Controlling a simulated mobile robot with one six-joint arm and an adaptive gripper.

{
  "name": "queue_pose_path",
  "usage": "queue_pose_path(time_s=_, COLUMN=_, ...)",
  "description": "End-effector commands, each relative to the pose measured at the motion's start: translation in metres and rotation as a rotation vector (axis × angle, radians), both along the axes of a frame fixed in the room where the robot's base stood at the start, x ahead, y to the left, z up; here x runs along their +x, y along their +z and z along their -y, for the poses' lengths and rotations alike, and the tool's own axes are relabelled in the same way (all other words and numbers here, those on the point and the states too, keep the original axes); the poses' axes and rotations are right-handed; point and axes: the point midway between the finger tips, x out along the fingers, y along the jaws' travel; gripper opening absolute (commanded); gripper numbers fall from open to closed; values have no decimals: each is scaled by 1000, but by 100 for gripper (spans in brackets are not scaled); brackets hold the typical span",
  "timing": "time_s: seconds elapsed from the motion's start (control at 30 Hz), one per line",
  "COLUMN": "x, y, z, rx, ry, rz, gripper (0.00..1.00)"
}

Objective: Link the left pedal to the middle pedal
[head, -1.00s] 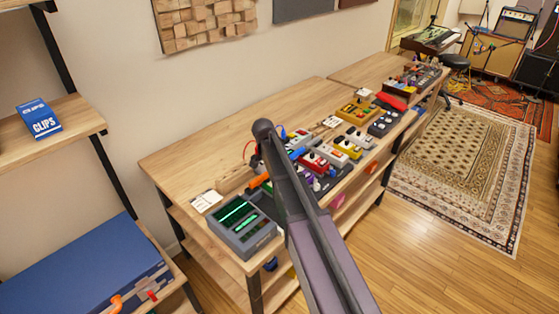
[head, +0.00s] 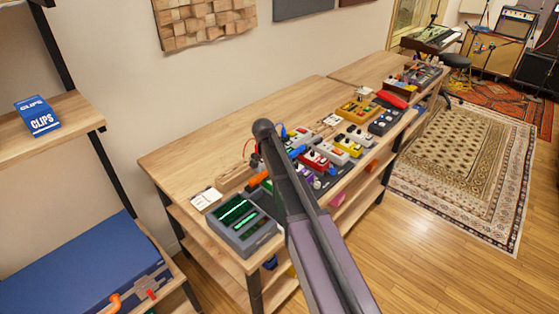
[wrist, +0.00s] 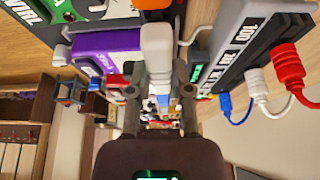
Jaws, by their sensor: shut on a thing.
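In the wrist view my gripper (wrist: 159,88) is closed on a pale white-grey plug-like piece (wrist: 157,50). A purple pedal (wrist: 107,45) is just left of this piece, and a green pedal (wrist: 75,12) with white lettering is at the upper left. I cannot tell whether the held piece touches or enters a pedal. In the head view a red pedal (head: 315,161), a white pedal (head: 330,152) and a yellow pedal (head: 348,146) stand in a group on the bench. My arm hides the gripper and part of this group there. I cannot tell which pedals are left and middle.
A grey power strip (wrist: 245,42) with blue, white and red plugs is right of the gripper in the wrist view. A grey device with green displays (head: 240,222) stands at the bench's near end. The bench's back strip (head: 215,155) is clear.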

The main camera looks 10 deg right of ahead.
Motion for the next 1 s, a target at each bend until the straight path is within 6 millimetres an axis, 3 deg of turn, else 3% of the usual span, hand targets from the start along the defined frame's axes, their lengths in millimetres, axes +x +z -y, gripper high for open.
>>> queue_pose_path(time_s=1.0, x=0, y=-6, z=0, rx=0, ry=0, rz=0, gripper=0)
